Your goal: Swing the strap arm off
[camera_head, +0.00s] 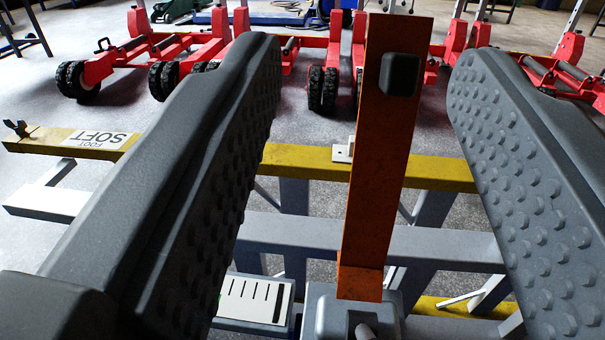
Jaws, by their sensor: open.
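My gripper (362,75) is open, with its two dark grey, studded fingers at left and right of the picture. An upright orange-brown bar (375,170), which looks like the strap arm, stands between the fingers with a gap on both sides. A black rounded block (400,74) sits on the bar near its top. The bar's lower end meets a grey housing (335,312) at the bottom of the view. Part of the frame on the left is hidden behind the left finger.
A yellow beam (310,161) crosses behind the bar, with a "FOOT SOFT" label (101,139) at left. Grey frame members (450,246) run below it. A white marked scale plate (254,299) sits lower left. Red trolley jacks (150,50) with black wheels stand on the floor behind.

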